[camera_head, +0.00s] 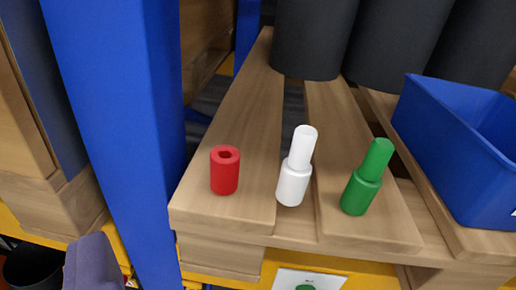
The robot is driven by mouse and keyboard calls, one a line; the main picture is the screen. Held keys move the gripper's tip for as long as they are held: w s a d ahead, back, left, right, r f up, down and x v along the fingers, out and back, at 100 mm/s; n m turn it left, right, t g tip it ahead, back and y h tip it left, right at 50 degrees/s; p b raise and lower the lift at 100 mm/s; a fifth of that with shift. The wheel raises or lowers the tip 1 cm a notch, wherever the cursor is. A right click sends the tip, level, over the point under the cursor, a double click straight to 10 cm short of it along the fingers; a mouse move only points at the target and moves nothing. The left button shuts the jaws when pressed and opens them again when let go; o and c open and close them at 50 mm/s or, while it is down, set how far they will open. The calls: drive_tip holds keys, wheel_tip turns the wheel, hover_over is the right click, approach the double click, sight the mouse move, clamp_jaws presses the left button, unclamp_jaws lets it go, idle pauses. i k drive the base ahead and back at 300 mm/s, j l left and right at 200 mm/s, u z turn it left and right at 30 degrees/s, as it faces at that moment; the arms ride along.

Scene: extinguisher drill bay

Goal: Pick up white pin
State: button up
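The white pin (296,168) stands upright near the front edge of a slatted wooden pallet (232,120). It has a wide lower body and a narrower top. It is between a short red cylinder (224,172) with a hole in its top, to its left, and a green pin (366,180) of similar shape, to its right. The three stand apart from one another, and nothing covers the white pin. I cannot make out my gripper in this view.
A blue upright post (125,110) rises at left. Large dark cylinders (313,35) stand at the back. A blue bin (440,150) sits at right. A white card (308,279) with a green mark is on the yellow front below. A grey-purple object (92,264) is at lower left.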

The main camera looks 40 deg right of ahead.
sight(305, 137)
drive_tip(key=z, duration=0.35)
drive_tip(key=i+z, duration=0.3)
drive_tip(key=z, duration=0.15)
drive_tip(key=i+z, duration=0.4)
drive_tip(key=k, duration=0.1)
